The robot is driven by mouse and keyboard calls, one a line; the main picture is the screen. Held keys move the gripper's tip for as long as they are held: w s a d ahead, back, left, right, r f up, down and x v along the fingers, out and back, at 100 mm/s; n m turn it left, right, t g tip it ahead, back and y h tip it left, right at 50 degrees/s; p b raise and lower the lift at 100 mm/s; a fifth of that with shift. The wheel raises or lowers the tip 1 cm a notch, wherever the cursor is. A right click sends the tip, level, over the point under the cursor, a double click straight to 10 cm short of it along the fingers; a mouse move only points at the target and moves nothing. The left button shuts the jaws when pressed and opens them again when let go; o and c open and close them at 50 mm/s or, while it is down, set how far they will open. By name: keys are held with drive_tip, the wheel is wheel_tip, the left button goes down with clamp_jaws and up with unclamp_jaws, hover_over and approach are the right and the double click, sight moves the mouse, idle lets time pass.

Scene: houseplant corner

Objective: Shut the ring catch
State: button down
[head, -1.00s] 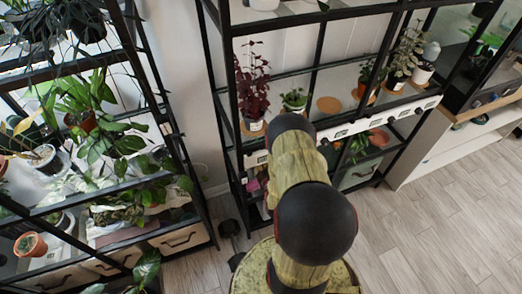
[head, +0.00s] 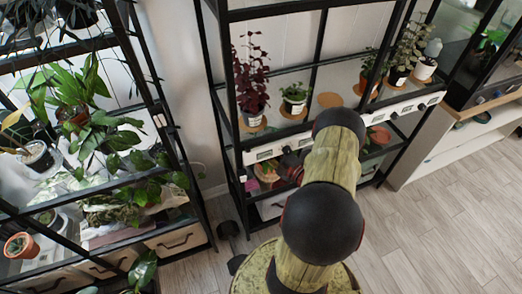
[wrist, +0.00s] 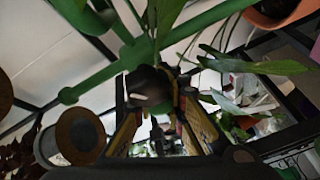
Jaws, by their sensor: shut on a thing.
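In the wrist view a green frame (wrist: 95,84) of round bars crosses the upper left, with a leaf and stem rising at its middle. The ring catch is on this frame; its dark rounded end (wrist: 148,88) shows between the fingertips, and its details are too dark to tell. My gripper (wrist: 152,100) is shut on it, with the yellow-and-black fingers on both sides. Whether the catch is latched is hidden. In the head view my arm covers part of the lower shelf, and I cannot make out the catch there.
A black shelf rack holds a dark-red plant (head: 252,78), a small green plant (head: 295,97) and other pots. A second rack of plants (head: 95,130) stands at left. In the wrist view long leaves (wrist: 255,66) hang close by. The floor (head: 450,230) at right is clear.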

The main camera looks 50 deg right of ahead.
drive_tip(key=shift+n+y, duration=0.4)
drive_tip(key=shift+y, duration=0.3)
drive_tip(key=c, duration=2)
unclamp_jaws()
drive_tip(key=shift+o, duration=0.6)
drive_tip(key=shift+s, duration=0.15)
drive_tip(key=s, duration=1.1)
drive_tip(key=shift+s+d, duration=0.15)
drive_tip(key=shift+s, duration=0.2)
